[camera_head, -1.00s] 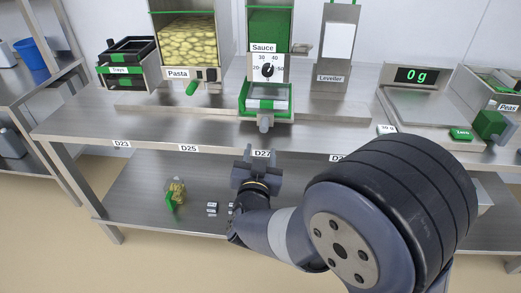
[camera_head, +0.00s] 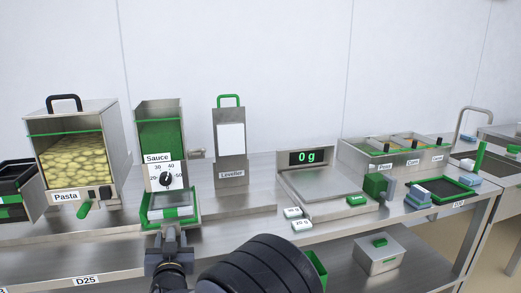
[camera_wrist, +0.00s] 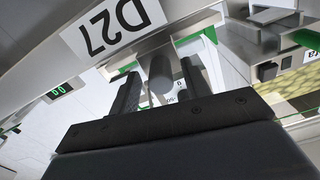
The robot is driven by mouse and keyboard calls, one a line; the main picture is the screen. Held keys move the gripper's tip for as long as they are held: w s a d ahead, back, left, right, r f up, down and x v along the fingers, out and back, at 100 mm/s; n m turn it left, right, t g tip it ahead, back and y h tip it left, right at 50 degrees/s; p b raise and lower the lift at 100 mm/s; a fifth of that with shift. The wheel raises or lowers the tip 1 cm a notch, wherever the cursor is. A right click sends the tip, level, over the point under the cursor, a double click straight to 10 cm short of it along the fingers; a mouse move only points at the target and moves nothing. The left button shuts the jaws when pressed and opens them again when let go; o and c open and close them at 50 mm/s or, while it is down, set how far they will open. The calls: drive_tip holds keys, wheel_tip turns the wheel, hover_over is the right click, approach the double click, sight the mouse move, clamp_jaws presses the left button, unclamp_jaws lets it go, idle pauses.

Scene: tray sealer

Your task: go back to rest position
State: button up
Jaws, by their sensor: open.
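My gripper (camera_head: 170,238) is low in the camera_head view, in front of the bench edge and just below the sauce dispenser (camera_head: 160,120). In the wrist view its two dark fingers (camera_wrist: 160,85) are apart. A grey cylindrical part shows between or beyond the fingers; I cannot tell whether they touch it. I see nothing held. The D27 label (camera_wrist: 105,25) on the bench edge is close to the fingers in the wrist view. The dispenser has a green-edged tray bay (camera_head: 170,207) and a dial at its front.
The pasta dispenser (camera_head: 112,130) stands left, the leveller (camera_head: 230,150) right of the sauce. The scale (camera_head: 325,187) reads 0 g, with two small weights (camera_head: 298,224) near it. Bins (camera_head: 400,160) and a dark green-edged tray (camera_head: 448,188) stand farther right. A lidded metal box (camera_head: 378,254) sits on the lower shelf.

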drive_tip(key=shift+d, duration=0.5)
